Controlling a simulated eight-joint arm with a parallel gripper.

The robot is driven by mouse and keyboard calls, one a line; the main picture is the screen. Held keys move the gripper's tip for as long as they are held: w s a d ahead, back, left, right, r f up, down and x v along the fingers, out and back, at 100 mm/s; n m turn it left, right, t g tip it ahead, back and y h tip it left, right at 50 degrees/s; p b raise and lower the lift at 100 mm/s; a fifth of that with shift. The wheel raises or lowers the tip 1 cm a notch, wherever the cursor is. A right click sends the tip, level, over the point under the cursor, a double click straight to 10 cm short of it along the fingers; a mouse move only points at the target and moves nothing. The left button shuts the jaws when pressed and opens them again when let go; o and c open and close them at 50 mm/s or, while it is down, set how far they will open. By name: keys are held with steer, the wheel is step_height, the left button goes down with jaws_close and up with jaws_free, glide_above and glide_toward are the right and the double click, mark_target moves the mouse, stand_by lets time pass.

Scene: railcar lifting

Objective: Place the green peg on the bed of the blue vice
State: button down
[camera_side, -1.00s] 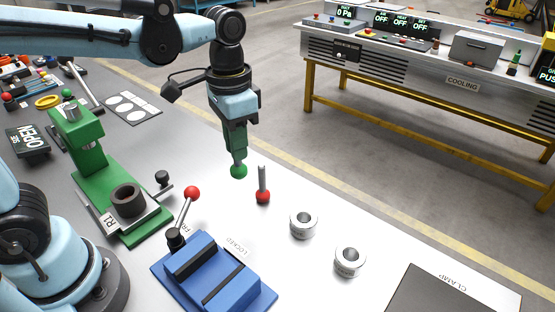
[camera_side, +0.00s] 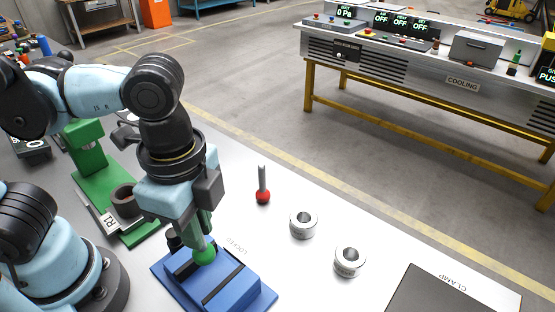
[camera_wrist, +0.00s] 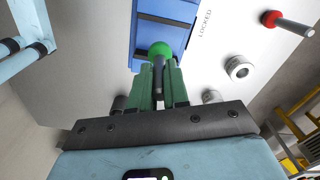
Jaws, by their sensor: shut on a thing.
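The green peg has a round green head (camera_side: 205,254) and a grey shank. My gripper (camera_side: 203,238) is shut on the shank, with the head pointing down. In the wrist view the green head (camera_wrist: 161,50) shows beyond my green fingers (camera_wrist: 160,85), in front of the blue vice (camera_wrist: 150,25). In the side view the head is at or just above the blue vice (camera_side: 240,292), over its upper part between the dark jaw strips. I cannot tell whether the head touches the bed. My gripper hides part of the vice and its handle.
A red-headed peg (camera_side: 263,195) stands on the table to the right of my gripper. Two metal rings (camera_side: 303,224) (camera_side: 349,261) stand farther right. A green press (camera_side: 100,180) with a dark cup is at the left. The table around the rings is clear.

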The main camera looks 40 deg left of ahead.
steer(key=shift+f, duration=2.95)
steer(key=shift+f, duration=0.1)
steer(key=c, duration=1.1)
jaws_free()
step_height(320, 180, up, 12)
steer(key=w+a+f+n+t, duration=0.3)
steer(key=w+a+n, duration=0.3)
steer(key=a, duration=0.1)
steer(key=w+a+f+n+t, duration=0.3)
steer(key=w+a+n+t, duration=0.1)
steer(key=w+a+n, duration=0.2)
steer(key=a+n, duration=0.1)
steer(key=a, duration=0.1)
steer(key=shift+a+f+n, duration=0.3)
steer(key=shift+f, duration=0.1)
